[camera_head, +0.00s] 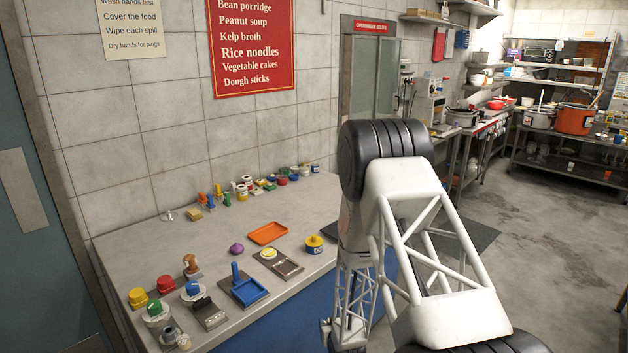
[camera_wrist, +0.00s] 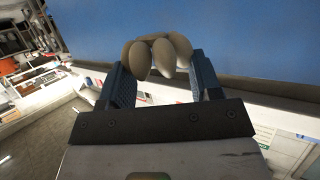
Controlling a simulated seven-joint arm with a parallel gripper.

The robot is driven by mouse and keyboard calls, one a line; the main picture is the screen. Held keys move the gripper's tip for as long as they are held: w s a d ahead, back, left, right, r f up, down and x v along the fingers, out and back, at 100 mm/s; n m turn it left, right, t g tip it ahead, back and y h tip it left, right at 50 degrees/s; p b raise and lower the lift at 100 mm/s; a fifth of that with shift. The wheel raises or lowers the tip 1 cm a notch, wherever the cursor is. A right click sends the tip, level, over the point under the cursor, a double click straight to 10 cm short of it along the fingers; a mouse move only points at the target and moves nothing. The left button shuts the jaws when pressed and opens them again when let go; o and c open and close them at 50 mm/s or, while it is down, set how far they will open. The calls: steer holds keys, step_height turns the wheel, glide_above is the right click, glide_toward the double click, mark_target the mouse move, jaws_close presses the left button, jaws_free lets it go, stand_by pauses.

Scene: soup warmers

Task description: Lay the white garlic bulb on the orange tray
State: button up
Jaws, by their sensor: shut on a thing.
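The orange tray (camera_head: 268,233) lies flat on the counter in the head view, and its surface looks bare. In the wrist view my gripper (camera_wrist: 160,66) is shut on the white garlic bulb (camera_wrist: 138,60), with its pale, brownish cloves showing between the two dark fingers. The blue front of the counter fills the background there. In the head view my arm hangs down in front of the counter, to the right of the tray. The bulb cannot be made out in that view.
A purple onion-like thing (camera_head: 236,249) sits left of the tray, and a yellow-topped pot (camera_head: 314,243) stands to its right. Several small jars and blocks stand along the wall.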

steer(key=w+d+f+m+h, duration=0.2)
steer(key=d+f, duration=0.7)
steer(key=d, duration=0.3)
steer(key=shift+d+f+h, duration=0.2)
steer(key=shift+f+h, duration=0.05)
steer(key=shift+h, duration=0.15)
steer(key=shift+a, duration=0.15)
steer(key=a+r+y, duration=0.1)
steer(key=a+r, duration=0.2)
steer(key=a, duration=0.1)
steer(key=s+a+r+n+y, duration=0.1)
steer(key=a+r, duration=0.2)
steer(key=a, duration=0.1)
steer(key=s+a+r+n+y, duration=0.1)
steer(key=a+r, duration=0.3)
steer(key=a, duration=0.1)
steer(key=shift+s+r, duration=0.1)
steer(key=s+a+r+n+g+y, duration=0.3)
steer(key=s+a+r+n+y, duration=0.3)
steer(key=s+a+r, duration=1.5)
steer(key=s+a, duration=0.1)
steer(key=a, duration=0.3)
steer(key=shift+s+a+r+n+g+y, duration=0.3)
steer(key=shift+s+r+n+g, duration=0.05)
steer(key=shift+r+n+g, duration=0.05)
steer(key=shift+w, duration=0.1)
